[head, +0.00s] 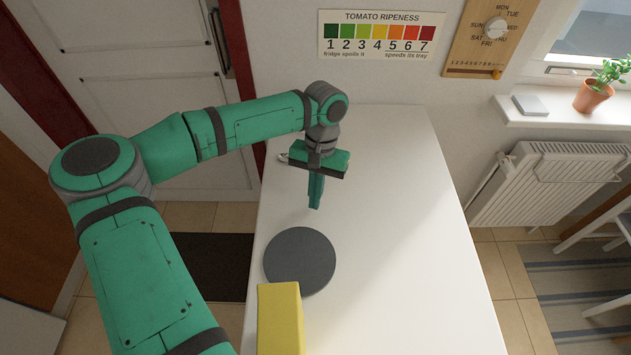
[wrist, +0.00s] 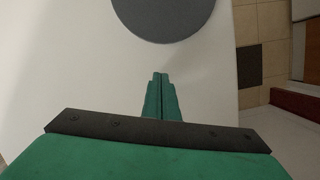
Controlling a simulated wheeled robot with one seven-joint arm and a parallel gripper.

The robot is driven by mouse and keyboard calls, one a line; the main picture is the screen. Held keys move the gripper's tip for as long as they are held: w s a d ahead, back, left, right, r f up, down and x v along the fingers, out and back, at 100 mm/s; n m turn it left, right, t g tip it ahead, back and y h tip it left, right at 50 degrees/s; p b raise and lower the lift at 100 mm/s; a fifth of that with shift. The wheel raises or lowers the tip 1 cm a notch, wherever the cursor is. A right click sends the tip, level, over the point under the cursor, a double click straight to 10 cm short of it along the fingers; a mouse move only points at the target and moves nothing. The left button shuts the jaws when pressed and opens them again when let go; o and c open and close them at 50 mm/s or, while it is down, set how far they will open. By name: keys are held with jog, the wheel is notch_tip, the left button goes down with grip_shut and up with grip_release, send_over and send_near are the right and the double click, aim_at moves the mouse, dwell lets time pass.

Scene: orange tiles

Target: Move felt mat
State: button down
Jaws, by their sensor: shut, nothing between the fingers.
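The felt mat (head: 300,261) is a round dark grey disc lying flat on the white table (head: 400,240), near its left edge. In the wrist view the mat (wrist: 165,15) shows at the top, cut off by the frame edge. My gripper (head: 315,205) points down over the table, beyond the mat in the head view. Its green fingers are together and empty, and they show in the wrist view (wrist: 160,78) apart from the mat. I cannot tell exactly how high the fingertips are above the table.
A yellow block (head: 280,318) stands on the table just in front of the mat, close to its near rim. The table's right side and far end are clear. A radiator (head: 550,185) and a windowsill with a potted plant (head: 594,95) are off to the right.

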jog(key=s, duration=0.2)
jog(key=s+a+f, duration=0.1)
jog(key=shift+s+a, duration=0.2)
jog(key=shift+s, duration=0.45)
